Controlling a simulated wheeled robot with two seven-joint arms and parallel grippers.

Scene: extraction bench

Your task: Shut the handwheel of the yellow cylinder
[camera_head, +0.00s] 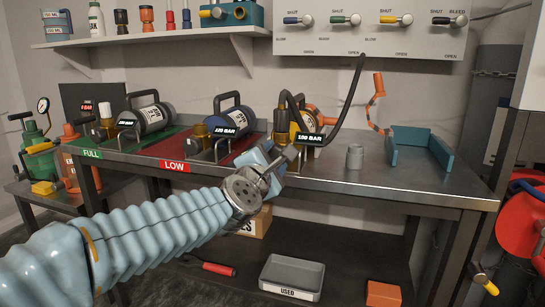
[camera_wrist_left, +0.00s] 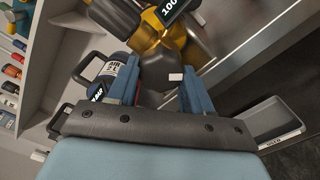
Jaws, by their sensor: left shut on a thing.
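The yellow cylinder (camera_head: 283,124) lies on the bench with a dark hose on it and a "100 BAR" tag (camera_head: 310,139). Its yellow valve part (camera_wrist_left: 150,45) fills the top of the left wrist view. My left gripper (camera_head: 278,160) reaches it from the front left. In the left wrist view its two blue fingers (camera_wrist_left: 158,92) are closed around a dark grey knob, the handwheel (camera_wrist_left: 160,78), below the valve part. A small white mark shows beside the knob. In the head view the gripper hides the handwheel. My right gripper is not in view.
A grey cup-like piece (camera_head: 354,156) and a teal cradle (camera_head: 422,143) stand to the right. A "USED" tray (camera_head: 292,275) is below. Bare bench lies at the front right.

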